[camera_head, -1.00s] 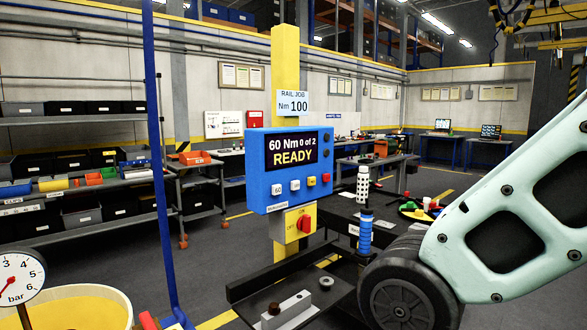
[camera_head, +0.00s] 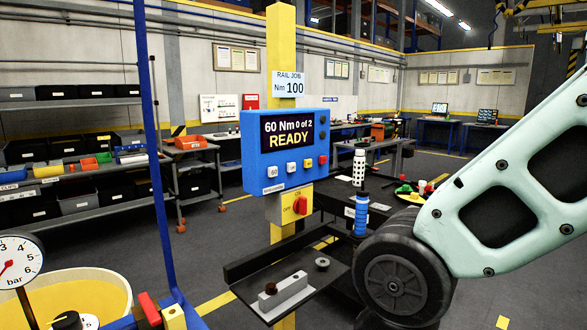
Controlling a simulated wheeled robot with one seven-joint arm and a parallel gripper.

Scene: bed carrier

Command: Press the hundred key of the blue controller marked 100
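The blue controller (camera_head: 284,149) is fixed to a yellow post, and its dark screen (camera_head: 287,138) reads "60 Nm 0 of 2 READY". A row of small keys runs under the screen. The leftmost is a white key marked 60 (camera_head: 273,171). To its right are two more pale keys (camera_head: 292,167), (camera_head: 307,163), whose marks are too small to read, and a red key (camera_head: 322,159). A sign above (camera_head: 289,84) reads "RAIL JOB Nm 100". My mint-green arm (camera_head: 500,195) fills the right side. My gripper is out of view.
A yellow box with a red rotary switch (camera_head: 300,205) sits under the controller. A dark shelf (camera_head: 245,290) below holds a grey block. A blue cylindrical tool (camera_head: 361,215) stands right of the post. A blue upright (camera_head: 150,150), pressure gauge (camera_head: 17,260) and yellow tub (camera_head: 105,280) are at left.

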